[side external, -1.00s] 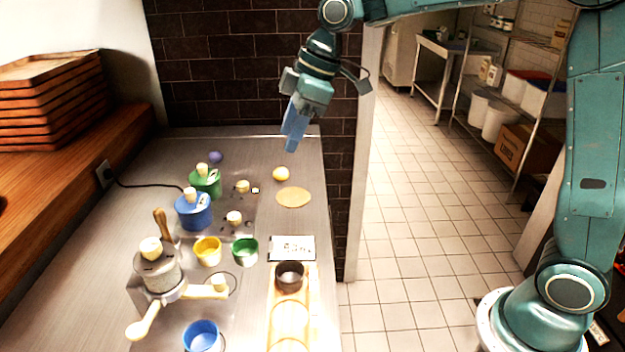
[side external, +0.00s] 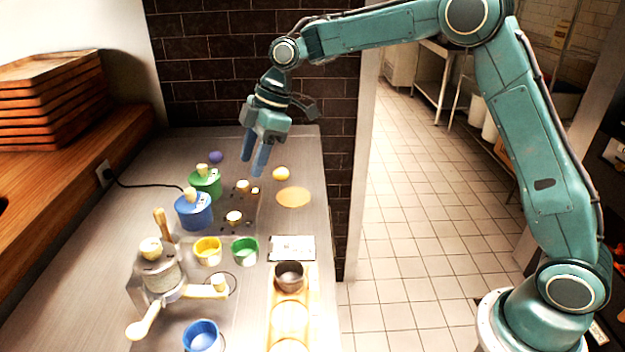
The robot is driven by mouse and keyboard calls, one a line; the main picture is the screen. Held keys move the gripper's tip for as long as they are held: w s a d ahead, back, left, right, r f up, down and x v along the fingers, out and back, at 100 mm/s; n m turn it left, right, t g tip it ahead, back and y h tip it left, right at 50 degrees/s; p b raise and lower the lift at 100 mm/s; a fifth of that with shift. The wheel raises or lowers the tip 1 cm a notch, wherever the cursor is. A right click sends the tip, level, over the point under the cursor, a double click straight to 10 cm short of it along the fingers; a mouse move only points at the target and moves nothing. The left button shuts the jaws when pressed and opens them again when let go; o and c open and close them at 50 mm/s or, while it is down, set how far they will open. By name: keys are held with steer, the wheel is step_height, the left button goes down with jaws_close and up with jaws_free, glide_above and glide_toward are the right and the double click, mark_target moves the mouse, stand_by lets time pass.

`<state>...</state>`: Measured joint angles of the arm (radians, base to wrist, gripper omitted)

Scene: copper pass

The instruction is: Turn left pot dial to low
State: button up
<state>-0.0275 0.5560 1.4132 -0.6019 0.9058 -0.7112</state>
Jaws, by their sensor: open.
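A blue lidded pot (side external: 194,212) and a green lidded pot (side external: 206,184) stand on the counter, the blue one nearer the camera and further left. The nearer dial (side external: 234,217) is beside the blue pot, and the farther dial (side external: 242,186) is beside the green pot. Their pointer settings are too small to read. My gripper (side external: 255,165) is open and empty, pointing down above the counter. In the picture its fingertips are just above the farther dial, apart from it.
Yellow (side external: 207,250) and green (side external: 245,250) cups stand nearer, with a grey press (side external: 160,272) at left. A brick wall (side external: 215,75) is behind.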

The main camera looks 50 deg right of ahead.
mark_target(235, 215)
steer(key=x, duration=1.3)
steer(key=shift+f, duration=0.15)
steer(key=c, duration=1)
